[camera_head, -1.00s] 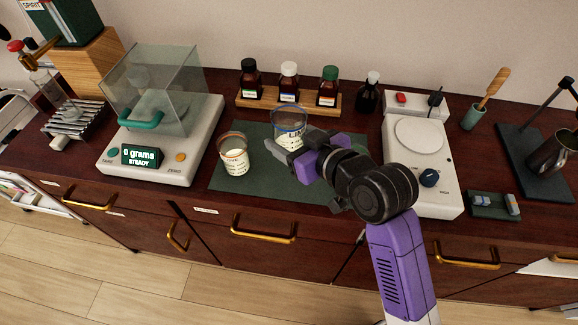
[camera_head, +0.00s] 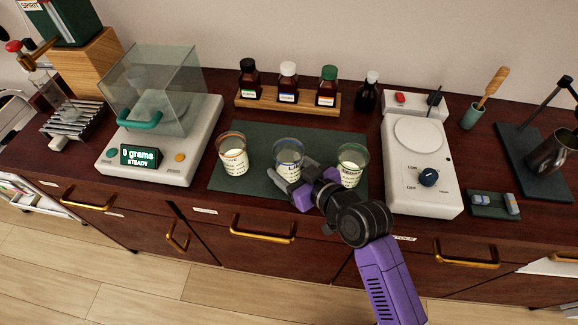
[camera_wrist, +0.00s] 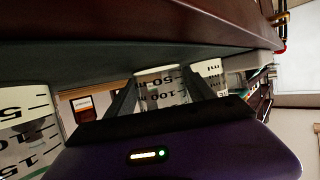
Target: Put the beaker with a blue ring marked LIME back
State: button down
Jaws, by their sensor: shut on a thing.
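The beaker with the blue ring (camera_head: 288,150) is upright between two other beakers over the green mat (camera_head: 262,133). Its label is partly covered by my gripper. My gripper (camera_head: 291,183) reaches in from the front right and is shut on this beaker. The wrist view shows the beaker's scale marks (camera_wrist: 160,92) between the two fingers. I cannot tell whether its base touches the mat.
A beaker with an orange ring (camera_head: 233,157) stands to the left on the mat. A beaker with a green ring (camera_head: 350,165) stands close on the right, beside my wrist. A balance (camera_head: 150,172), a bottle rack (camera_head: 262,102) and a white hotplate (camera_head: 420,170) surround the mat.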

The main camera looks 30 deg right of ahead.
jog(key=shift+f, duration=0.15)
jog(key=shift+c, duration=1.8)
grip_release()
jog(key=shift+r, duration=0.2)
jog(key=b+v, duration=0.1)
jog(key=v, duration=1.1)
jog(key=shift+f+b, duration=0.1)
jog(key=shift+b, duration=0.2)
jog(key=shift+s, duration=0.1)
